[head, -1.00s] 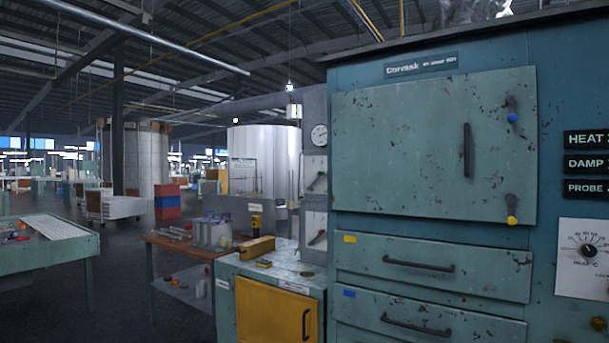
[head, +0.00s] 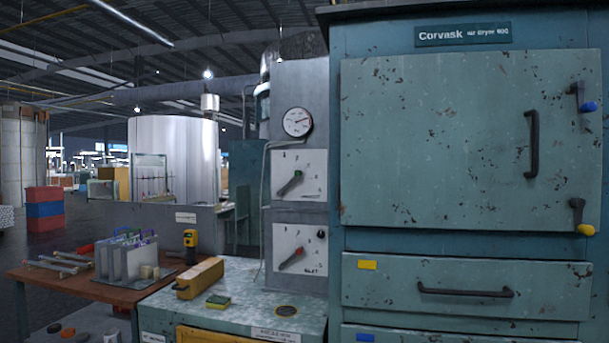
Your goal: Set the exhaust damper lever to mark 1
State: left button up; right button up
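Two white dial plates with dark levers are on the grey panel left of the dryer in the head view. The upper plate (head: 313,165) carries a lever (head: 289,184) slanting between lower left and a green spot at upper right. The lower plate (head: 314,240) carries a similar lever (head: 290,260) with a red spot at its upper right. The marks and captions are too small to read surely, so I cannot tell which lever is the exhaust damper or which mark it is on. Neither of my grippers shows.
A round gauge (head: 297,122) sits above the plates. The teal dryer (head: 440,150) stands close on the right, its door and drawers shut. A worktop (head: 245,285) juts out below the panel with a yellow box (head: 201,277) and sponge (head: 218,301). A brown table (head: 70,283) stands left.

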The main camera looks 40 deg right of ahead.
aim_at(298, 173)
jog(key=z, duration=0.55)
jog(key=i, duration=0.95)
jog(key=z, duration=0.8)
